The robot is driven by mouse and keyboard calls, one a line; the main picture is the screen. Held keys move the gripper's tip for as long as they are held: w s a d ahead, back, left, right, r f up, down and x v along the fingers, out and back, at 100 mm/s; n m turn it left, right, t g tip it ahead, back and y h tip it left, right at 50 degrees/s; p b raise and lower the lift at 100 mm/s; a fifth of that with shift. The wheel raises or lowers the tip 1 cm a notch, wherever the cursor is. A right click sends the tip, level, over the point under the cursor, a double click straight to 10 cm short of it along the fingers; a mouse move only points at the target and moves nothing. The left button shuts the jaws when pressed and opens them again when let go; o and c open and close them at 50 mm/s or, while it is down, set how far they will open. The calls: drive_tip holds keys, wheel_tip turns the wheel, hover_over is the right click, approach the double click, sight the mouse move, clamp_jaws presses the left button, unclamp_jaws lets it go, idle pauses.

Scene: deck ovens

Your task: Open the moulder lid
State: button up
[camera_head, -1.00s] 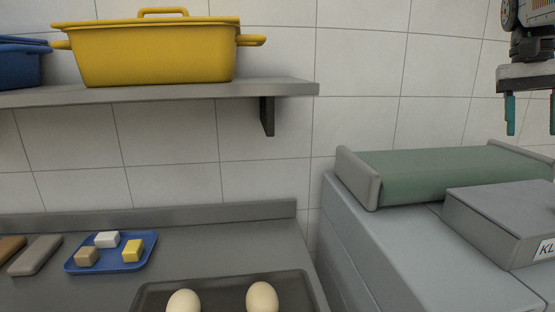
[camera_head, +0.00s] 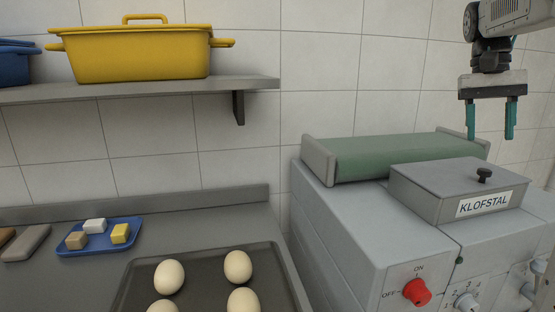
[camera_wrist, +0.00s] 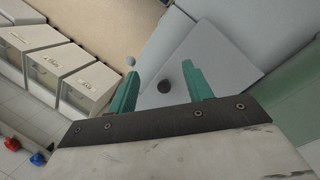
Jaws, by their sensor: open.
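The moulder (camera_head: 350,235) is a grey machine at the right of the head view. Its grey box-shaped lid (camera_head: 425,178) sits flat on top, with a KLOFSTAL label on the front and a black knob (camera_head: 484,175) on top. My gripper (camera_head: 490,137) is open and empty above the lid, pointing down, apart from the knob. In the wrist view the dark knob (camera_wrist: 164,87) shows between the two teal fingers of my gripper (camera_wrist: 160,75), lower than them, over the lid (camera_wrist: 225,70).
A green belt (camera_head: 395,155) runs behind the lid. A red switch (camera_head: 416,291) and dials are on the moulder's front. To the left stand a tray (camera_head: 125,285) with dough balls, a small blue tray (camera_head: 75,248), and a shelf (camera_head: 150,90) with a yellow pot (camera_head: 140,55).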

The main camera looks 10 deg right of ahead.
drive_tip(key=s+a+f+n+t, duration=0.1)
drive_tip(key=s+a+f+n, duration=0.2)
drive_tip(key=a, duration=0.6)
drive_tip(key=s+a+f+n+t, duration=0.1)
drive_tip(key=s+a+f+n, duration=0.1)
drive_tip(key=s+a+f, duration=0.5)
drive_tip(key=s+a+f+n+t, duration=0.2)
drive_tip(key=s+a+f, duration=0.3)
drive_tip(key=a+f, duration=0.4)
drive_tip(key=a+n, duration=0.1)
drive_tip(key=a, duration=0.2)
drive_tip(key=shift+s+n, duration=0.15)
drive_tip(key=shift+n, duration=0.15)
drive_tip(key=shift+d, duration=0.1)
